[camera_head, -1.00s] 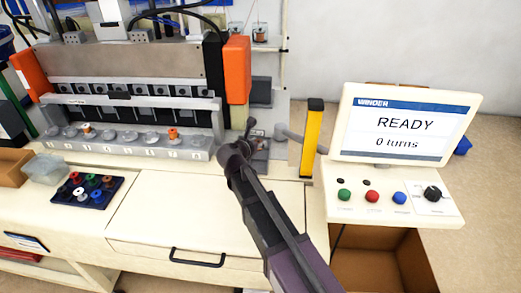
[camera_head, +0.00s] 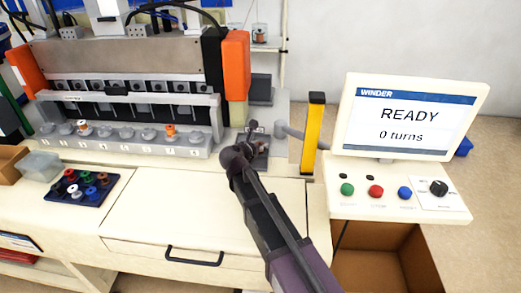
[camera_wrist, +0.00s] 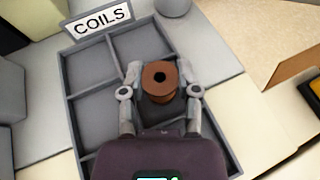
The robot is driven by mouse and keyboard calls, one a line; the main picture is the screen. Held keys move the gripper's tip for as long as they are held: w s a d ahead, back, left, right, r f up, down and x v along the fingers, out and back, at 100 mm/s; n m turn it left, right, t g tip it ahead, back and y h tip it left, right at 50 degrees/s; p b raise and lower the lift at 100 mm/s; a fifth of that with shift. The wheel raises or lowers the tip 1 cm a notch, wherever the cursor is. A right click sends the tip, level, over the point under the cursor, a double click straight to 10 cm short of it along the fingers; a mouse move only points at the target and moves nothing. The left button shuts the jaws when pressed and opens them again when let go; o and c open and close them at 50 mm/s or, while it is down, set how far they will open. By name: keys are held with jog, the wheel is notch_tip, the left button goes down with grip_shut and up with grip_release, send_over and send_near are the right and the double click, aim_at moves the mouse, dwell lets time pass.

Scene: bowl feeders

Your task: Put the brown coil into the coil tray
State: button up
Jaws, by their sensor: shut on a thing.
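The brown coil (camera_wrist: 159,80) is between the fingers of my gripper (camera_wrist: 160,92) in the wrist view, its round top with a dark centre hole facing the camera. My gripper is shut on it. The coil tray (camera_wrist: 68,88), grey with several square compartments and a "COILS" sign, lies beneath. The coil is over the right column of compartments. I cannot tell whether it touches the tray floor. In the head view my gripper (camera_head: 250,135) is over the tray (camera_head: 262,158), right of the winder; my arm hides much of the tray and the coil.
The winder's spindle row (camera_head: 125,140) stands left of my gripper. A yellow post (camera_head: 313,133) and the winder screen (camera_head: 408,118) stand to the right. A dark rack of coloured spools (camera_head: 82,188) sits at left. The front worktop (camera_head: 165,205) is clear.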

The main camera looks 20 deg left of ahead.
jog(key=shift+f, duration=0.25)
jog(key=o, duration=0.9)
jog(key=shift+o, duration=0.2)
jog(key=shift+r, duration=0.15)
jog(key=shift+r, duration=0.15)
jog(key=p+v, duration=0.4)
jog(key=v, duration=0.8)
jog(key=shift+p, duration=0.35)
